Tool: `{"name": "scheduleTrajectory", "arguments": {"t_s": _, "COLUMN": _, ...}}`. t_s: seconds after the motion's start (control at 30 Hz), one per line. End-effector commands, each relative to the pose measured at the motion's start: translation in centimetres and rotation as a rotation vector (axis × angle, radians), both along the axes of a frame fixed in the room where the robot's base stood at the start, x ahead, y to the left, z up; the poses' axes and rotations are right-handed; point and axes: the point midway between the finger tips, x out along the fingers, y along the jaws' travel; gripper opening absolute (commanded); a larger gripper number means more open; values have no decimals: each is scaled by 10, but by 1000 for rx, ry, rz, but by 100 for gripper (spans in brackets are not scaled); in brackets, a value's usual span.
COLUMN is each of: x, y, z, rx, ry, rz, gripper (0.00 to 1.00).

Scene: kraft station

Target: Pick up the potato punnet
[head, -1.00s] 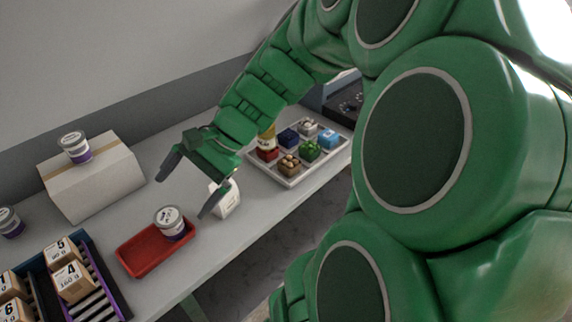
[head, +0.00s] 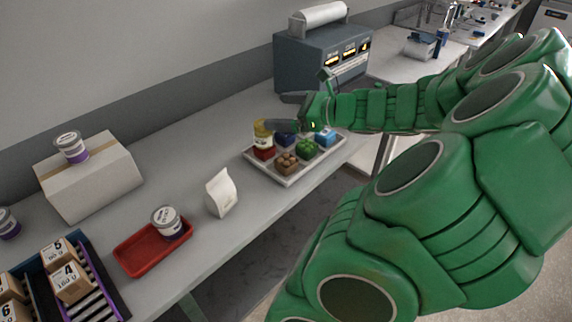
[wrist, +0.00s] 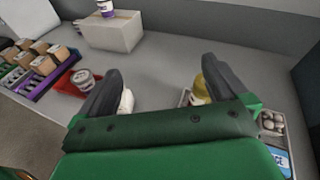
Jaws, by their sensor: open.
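The potato punnet (head: 287,163), a small box of brown round lumps, sits at the near side of a light tray (head: 291,183). A green-filled punnet (head: 307,149) is to its right and a red one (head: 263,153) to its left. My gripper (head: 277,111) is above the back of the tray, behind the potato punnet and apart from it, with its fingers pointing left. In the wrist view, the gripper (wrist: 162,68) is open and empty, with bare counter between its fingers. The potato punnet cannot be made out there; my gripper body covers much of the tray.
A yellow-capped jar (head: 262,135) stands close by my lower finger. Blue punnets share the tray. A white carton (head: 221,193), a red tray (head: 143,254) with a tub (head: 167,221), and a cardboard box (head: 88,178) are left. A grey machine (head: 320,58) stands behind.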

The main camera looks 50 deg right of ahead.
Motion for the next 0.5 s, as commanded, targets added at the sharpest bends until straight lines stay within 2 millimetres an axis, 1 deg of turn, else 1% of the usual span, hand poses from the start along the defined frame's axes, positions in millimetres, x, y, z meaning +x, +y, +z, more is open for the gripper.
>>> {"name": "scheduleTrajectory", "arguments": {"t_s": 0.03, "x": -6, "y": -15, "z": -1, "rx": 30, "ry": -6, "rz": -44, "gripper": 100}}
{"name": "scheduleTrajectory", "arguments": {"t_s": 0.2, "x": -24, "y": -55, "z": -6, "rx": 122, "ry": -24, "rz": -164, "gripper": 100}}
{"name": "scheduleTrajectory", "arguments": {"t_s": 0.27, "x": -31, "y": -68, "z": -7, "rx": 152, "ry": -31, "rz": -205, "gripper": 100}}
{"name": "scheduleTrajectory", "arguments": {"t_s": 0.3, "x": -32, "y": -70, "z": -13, "rx": 159, "ry": -31, "rz": -212, "gripper": 100}}
{"name": "scheduleTrajectory", "arguments": {"t_s": 0.47, "x": -31, "y": -68, "z": -41, "rx": 155, "ry": -28, "rz": -206, "gripper": 100}}
{"name": "scheduleTrajectory", "arguments": {"t_s": 0.5, "x": -31, "y": -68, "z": -49, "rx": 156, "ry": -29, "rz": -205, "gripper": 100}}
